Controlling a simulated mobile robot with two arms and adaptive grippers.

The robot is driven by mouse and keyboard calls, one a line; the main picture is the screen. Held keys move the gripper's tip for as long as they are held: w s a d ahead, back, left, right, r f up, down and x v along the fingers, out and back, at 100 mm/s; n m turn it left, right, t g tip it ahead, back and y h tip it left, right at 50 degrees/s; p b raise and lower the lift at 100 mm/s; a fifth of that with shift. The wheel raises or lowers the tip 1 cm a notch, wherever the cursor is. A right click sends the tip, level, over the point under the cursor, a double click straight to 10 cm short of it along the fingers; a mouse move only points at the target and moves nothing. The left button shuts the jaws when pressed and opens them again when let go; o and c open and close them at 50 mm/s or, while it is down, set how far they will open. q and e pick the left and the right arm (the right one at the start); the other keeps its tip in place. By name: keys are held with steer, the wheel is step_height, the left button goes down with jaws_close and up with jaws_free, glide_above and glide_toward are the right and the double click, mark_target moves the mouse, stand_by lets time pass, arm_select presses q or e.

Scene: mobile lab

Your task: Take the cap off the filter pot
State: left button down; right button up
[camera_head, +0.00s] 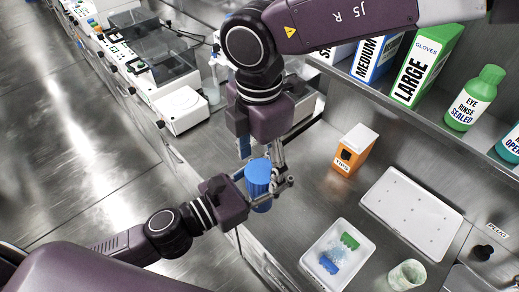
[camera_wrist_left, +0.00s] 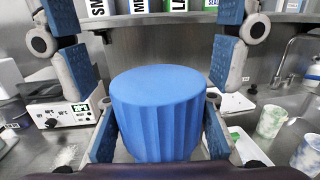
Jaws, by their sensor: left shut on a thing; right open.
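The filter pot's blue ribbed cap (camera_head: 258,172) shows at the middle of the head view. It fills the middle of the left wrist view (camera_wrist_left: 158,112), with a flat round top. My left gripper (camera_head: 272,186) is shut around the pot from the side and holds it upright. Its blue pads flank the cap in the left wrist view (camera_wrist_left: 158,135). The pot's body is mostly hidden, so I cannot tell how far down the fingers grip. My right gripper (camera_head: 261,152) is open, pointing down just above the cap, with its fingers apart near the cap's far edge.
An orange tips box (camera_head: 351,152), a white lid-like tray (camera_head: 412,213), a white bin (camera_head: 309,265) with blue and green pieces, and a speckled cup (camera_head: 407,275) stand on the steel bench. Glove boxes (camera_head: 425,65) and bottles line the shelf. Lab machines stand at upper left.

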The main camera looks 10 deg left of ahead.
steer(key=shift+f, duration=0.2)
steer(key=c, duration=1.3)
steer(key=n, duration=0.4)
steer(key=shift+a, duration=0.15)
steer(key=shift+w+r, duration=0.1)
steer(key=shift+w, duration=0.05)
steer(key=o, duration=1.3)
steer(key=shift+r, duration=0.1)
